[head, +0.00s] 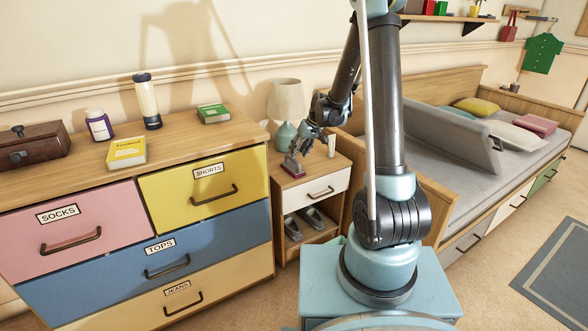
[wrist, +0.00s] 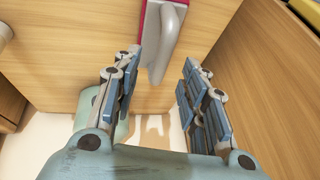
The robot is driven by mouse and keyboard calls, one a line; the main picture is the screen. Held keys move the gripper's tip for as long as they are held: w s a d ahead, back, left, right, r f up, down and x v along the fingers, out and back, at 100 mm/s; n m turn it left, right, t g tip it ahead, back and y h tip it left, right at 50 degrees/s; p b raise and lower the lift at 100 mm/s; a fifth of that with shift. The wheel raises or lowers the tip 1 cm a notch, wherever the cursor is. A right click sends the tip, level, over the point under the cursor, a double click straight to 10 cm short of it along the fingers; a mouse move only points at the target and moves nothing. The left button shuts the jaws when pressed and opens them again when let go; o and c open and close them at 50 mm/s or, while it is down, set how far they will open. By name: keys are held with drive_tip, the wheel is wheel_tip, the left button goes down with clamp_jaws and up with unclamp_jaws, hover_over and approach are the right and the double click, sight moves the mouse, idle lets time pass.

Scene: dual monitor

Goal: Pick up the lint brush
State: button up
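The lint brush, a grey handle on a dark red base, stands on the nightstand top in the head view (head: 292,167). In the wrist view its grey handle (wrist: 161,45) is at top centre, with the red base at the upper edge. My gripper (head: 297,149) is tilted down just above and beside the brush. In the wrist view my gripper (wrist: 160,66) is open, one finger on each side of the handle's near end, with gaps visible on both sides. The far part of the brush is cut off there.
The nightstand (head: 318,178) also holds a lamp (head: 286,110) close behind my gripper and a small pale tube (head: 331,143) to its right. A dresser (head: 205,150) stands at left with several items on top. The bed (head: 470,145) is at right.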

hover_over(293, 167)
drive_tip(key=shift+w+d+f, duration=0.1)
drive_tip(key=shift+f, duration=1.05)
drive_tip(key=shift+d+f, duration=0.1)
drive_tip(key=shift+f, duration=1)
drive_tip(key=shift+c, duration=0.6)
clamp_jaws()
